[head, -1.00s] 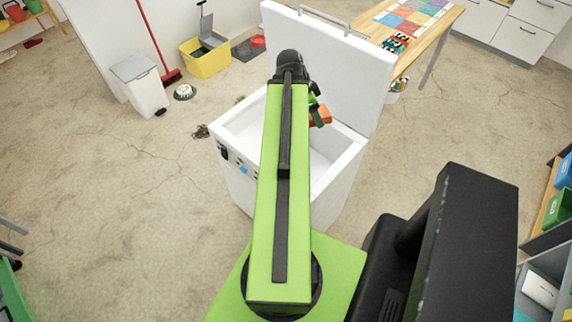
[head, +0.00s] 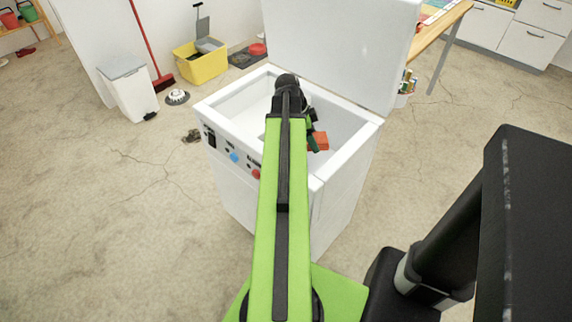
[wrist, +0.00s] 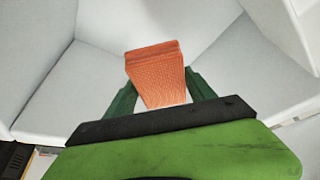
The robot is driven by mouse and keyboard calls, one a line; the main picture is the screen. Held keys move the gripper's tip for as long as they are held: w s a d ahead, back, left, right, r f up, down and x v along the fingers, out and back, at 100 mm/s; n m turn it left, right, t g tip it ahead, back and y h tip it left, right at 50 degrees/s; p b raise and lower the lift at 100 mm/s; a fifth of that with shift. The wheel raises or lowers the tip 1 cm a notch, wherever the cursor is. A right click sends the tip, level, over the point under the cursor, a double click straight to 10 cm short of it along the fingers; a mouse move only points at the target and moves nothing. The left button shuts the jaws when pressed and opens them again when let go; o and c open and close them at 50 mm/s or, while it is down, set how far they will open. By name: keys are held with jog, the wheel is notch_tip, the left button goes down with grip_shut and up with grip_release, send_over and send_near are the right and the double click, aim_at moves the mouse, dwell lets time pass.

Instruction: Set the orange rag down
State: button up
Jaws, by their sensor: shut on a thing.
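The orange rag (wrist: 158,78) is a folded, textured bundle between the two green fingers of my gripper (wrist: 160,92) in the wrist view. My gripper is shut on it. In the head view the rag (head: 318,141) shows just right of the arm's end, and most of my gripper (head: 308,138) is hidden behind the arm. The rag is over the open white chest-like appliance (head: 232,98), inside or just above its opening; I cannot tell how deep. Pale inner walls surround it in the wrist view.
The appliance's lid (head: 340,45) stands raised at its back. Its front panel has a blue knob (head: 234,157) and a red knob (head: 256,174). A white pedal bin (head: 128,88) and yellow bucket (head: 200,64) stand at left. Floor at left is mostly clear.

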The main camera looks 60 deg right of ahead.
jog(key=shift+f+b, duration=5.55)
jog(key=shift+b, duration=0.05)
jog(key=o, duration=1.4)
jog(key=shift+r, duration=0.1)
jog(key=p+v, duration=1.2)
jog(key=v, duration=0.1)
jog(key=shift+s+d, duration=0.1)
jog(key=shift+s, duration=0.15)
jog(key=shift+w+r+p, duration=0.1)
jog(key=shift+r+p, duration=0.1)
jog(key=shift+p, duration=0.15)
jog(key=shift+f, duration=0.15)
